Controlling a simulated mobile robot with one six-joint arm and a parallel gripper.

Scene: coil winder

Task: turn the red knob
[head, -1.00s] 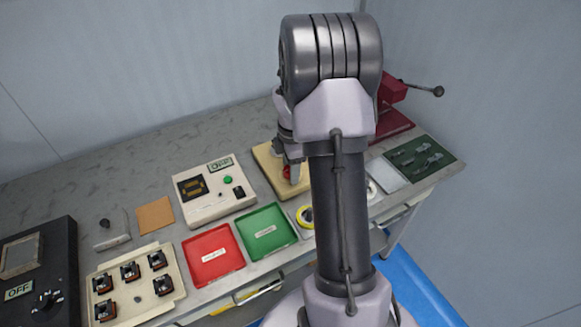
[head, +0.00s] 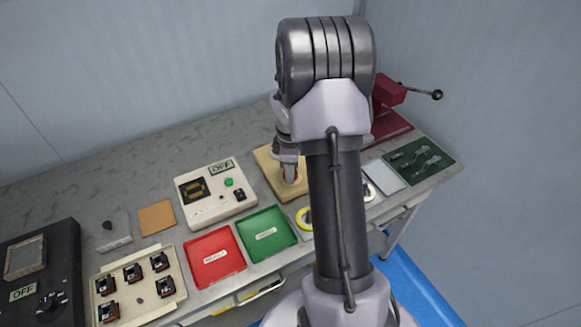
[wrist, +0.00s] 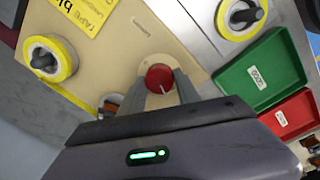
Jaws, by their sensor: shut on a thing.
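The red knob (wrist: 159,78) is a round red dial with a white pointer line. It sits on a beige board (wrist: 120,30), which also shows in the head view (head: 265,160). My gripper (wrist: 160,88) is over the board, with one grey finger on each side of the knob, shut on it. My arm hides the right part of the board there.
Yellow tape rolls (wrist: 52,58) sit on posts at both sides of the board in the wrist view. A green tray (head: 266,233) and a red tray (head: 214,257) lie in front. A white tester box (head: 215,194) stands left. A red press (head: 390,95) stands right.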

